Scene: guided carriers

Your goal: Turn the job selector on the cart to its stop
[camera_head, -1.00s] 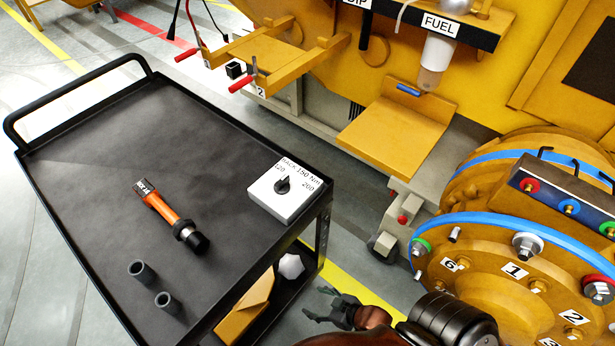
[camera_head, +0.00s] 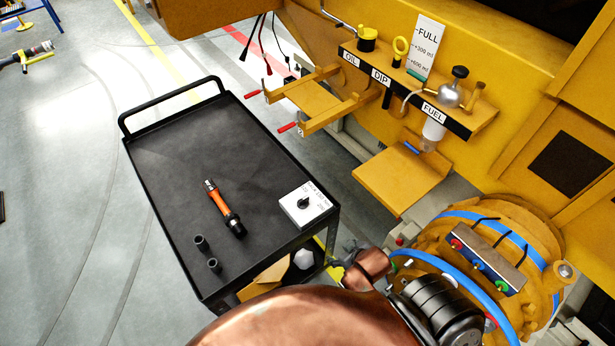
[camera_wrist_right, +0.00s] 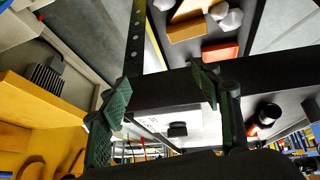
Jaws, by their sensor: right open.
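The job selector is a white box (camera_head: 293,213) with a black pointer knob (camera_head: 303,203) on the near right corner of the black cart (camera_head: 165,225). Its printed scale is too small to read now. My right gripper (camera_head: 338,262) is just off the cart's right edge, below and right of the selector, not touching it. In the right wrist view its two dark green fingers (camera_wrist_right: 162,95) stand apart with nothing held. The selector's knob (camera_wrist_right: 178,130) shows between and beyond them, past the cart's dark edge. My left gripper is out of view.
An orange and black tool (camera_head: 222,207) and two dark sockets (camera_head: 201,243) lie on the cart top. The lower shelf holds a tan block (camera_head: 262,280) and a white piece (camera_head: 303,259). The yellow machine and its round hub (camera_head: 480,245) stand close on the right.

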